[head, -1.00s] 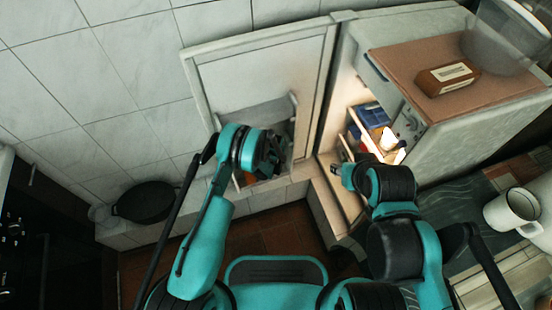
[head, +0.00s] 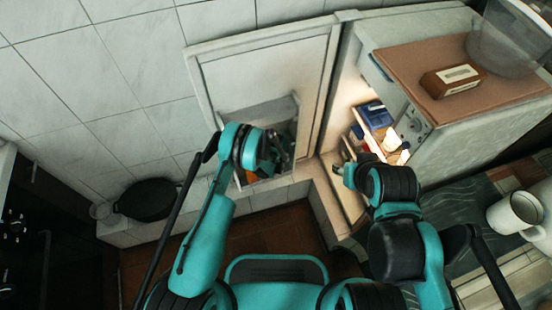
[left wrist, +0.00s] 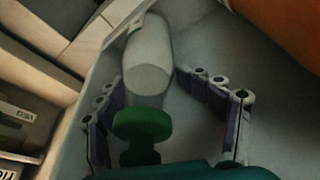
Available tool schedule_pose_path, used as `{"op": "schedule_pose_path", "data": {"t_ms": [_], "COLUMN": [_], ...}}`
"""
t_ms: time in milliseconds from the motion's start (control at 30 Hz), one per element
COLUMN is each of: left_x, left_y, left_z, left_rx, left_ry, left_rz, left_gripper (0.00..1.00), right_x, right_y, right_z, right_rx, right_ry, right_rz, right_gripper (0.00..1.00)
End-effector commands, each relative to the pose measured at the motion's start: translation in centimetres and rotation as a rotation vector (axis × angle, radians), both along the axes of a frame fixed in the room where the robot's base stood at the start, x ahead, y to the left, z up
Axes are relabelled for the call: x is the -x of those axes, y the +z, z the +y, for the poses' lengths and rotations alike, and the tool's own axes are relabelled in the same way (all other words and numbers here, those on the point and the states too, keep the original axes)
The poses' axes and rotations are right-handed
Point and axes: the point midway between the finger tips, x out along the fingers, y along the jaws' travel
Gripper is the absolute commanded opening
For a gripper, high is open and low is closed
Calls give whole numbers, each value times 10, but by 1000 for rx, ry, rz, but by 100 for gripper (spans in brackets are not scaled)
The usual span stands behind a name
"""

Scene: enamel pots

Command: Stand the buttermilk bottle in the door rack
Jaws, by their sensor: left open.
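In the left wrist view a pale bottle (left wrist: 148,62) with a green cap (left wrist: 142,128) lies between the fingers of my left gripper (left wrist: 165,112), cap towards the camera. The fingers are spread, with a gap at the right; contact at the left cannot be told. The bottle appears to be inside the grey door rack (left wrist: 215,55). In the head view my left gripper (head: 276,158) is at the rack of the open fridge door (head: 262,75) and hides most of what is there. My right gripper (head: 345,168) is by the fridge opening; its fingers are too small to read.
The lit fridge interior holds a blue item (head: 373,113) and other goods. A brown box (head: 452,80) and a clear bowl (head: 508,40) stand on top. An enamel mug (head: 514,209) is at the right, a black pot (head: 147,200) at the left.

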Motion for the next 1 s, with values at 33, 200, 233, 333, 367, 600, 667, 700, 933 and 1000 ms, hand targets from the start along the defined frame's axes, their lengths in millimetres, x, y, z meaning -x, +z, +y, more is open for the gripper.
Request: {"op": "schedule_pose_path", "data": {"t_ms": [33,200,233,333,367,600,667,700,933,1000], "left_x": [-2,2,4,10,12,27,29,31,35,35], "left_y": [2,15,19,38,44,90,98,103,115,115], "left_z": [1,1,1,1,1,3,3,3,3,3], "left_rx": [-1,-1,-1,0,0,0,0,0,0,0], "left_ry": [-1,-1,-1,0,0,0,0,0,0,0], "left_rz": [-6,-5,-5,-3,-3,-1,0,0,0,0], "left_gripper": [71,71,71,71,71,71,71,71,71,71], "right_x": [0,0,0,0,0,0,0,0,0,0], "right_y": [0,0,0,0,0,0,0,0,0,0], "right_z": [0,0,0,0,0,0,0,0,0,0], "right_rx": [0,0,0,0,0,0,0,0,0,0], "right_ry": [0,0,0,0,0,0,0,0,0,0], "right_rz": [0,0,0,0,0,0,0,0,0,0], "right_gripper": [41,41,41,41,41,41,41,41,41,41]}}
